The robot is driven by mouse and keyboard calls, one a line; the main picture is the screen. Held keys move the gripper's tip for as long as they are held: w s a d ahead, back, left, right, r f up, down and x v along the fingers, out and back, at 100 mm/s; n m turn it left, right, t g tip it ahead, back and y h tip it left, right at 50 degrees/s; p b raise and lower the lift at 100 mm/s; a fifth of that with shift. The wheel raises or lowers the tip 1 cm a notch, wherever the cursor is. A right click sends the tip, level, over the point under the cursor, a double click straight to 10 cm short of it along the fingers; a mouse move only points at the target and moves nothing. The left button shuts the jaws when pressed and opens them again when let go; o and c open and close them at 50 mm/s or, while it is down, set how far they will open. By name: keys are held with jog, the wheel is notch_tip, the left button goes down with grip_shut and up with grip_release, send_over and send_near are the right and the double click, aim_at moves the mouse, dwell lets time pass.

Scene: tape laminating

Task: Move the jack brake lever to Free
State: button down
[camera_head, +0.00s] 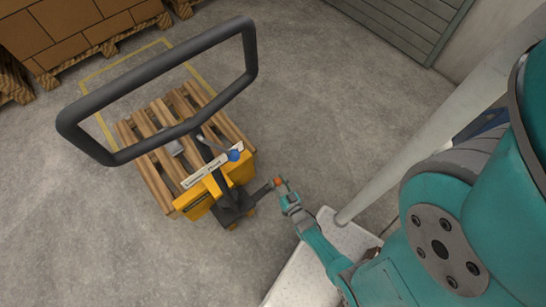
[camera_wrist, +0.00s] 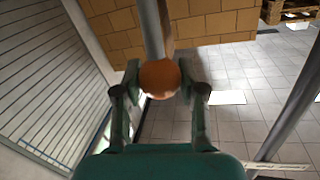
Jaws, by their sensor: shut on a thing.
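The pallet jack (camera_head: 207,192) has a yellow body and a large black loop handle (camera_head: 160,66). A dark lever (camera_head: 264,190) sticks out from its lower right side and ends in an orange knob (camera_head: 279,181). My gripper (camera_head: 284,190) is at that knob. In the wrist view the orange knob (camera_wrist: 159,79) sits between the two fingers of my gripper, which is shut on it. A grey rod (camera_wrist: 152,30) runs up from behind the knob. A second lever with a blue knob (camera_head: 234,155) stands by a white label strip (camera_head: 204,171), whose text is too small to read.
A wooden pallet (camera_head: 156,178) lies under the jack, near a yellow floor outline (camera_head: 104,126). Stacked brown boxes (camera_head: 62,32) stand at the upper left. A slatted grey shutter (camera_head: 413,20) is at the upper right. The concrete floor between is clear.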

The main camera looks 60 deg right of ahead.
jog(key=shift+s+a+f, duration=0.15)
jog(key=shift+s+f, duration=0.1)
jog(key=shift+s, duration=0.2)
jog(key=shift+s+a+f, duration=0.15)
jog(key=shift+s+f, duration=0.05)
jog(key=shift+s, duration=0.2)
jog(key=shift+s, duration=0.1)
jog(key=c, duration=0.8)
grip_release()
jog(key=shift+o, duration=0.6)
jog(key=shift+r, duration=0.1)
jog(key=v, duration=0.7)
jog(key=shift+s+a, duration=0.1)
jog(key=shift+s, duration=0.05)
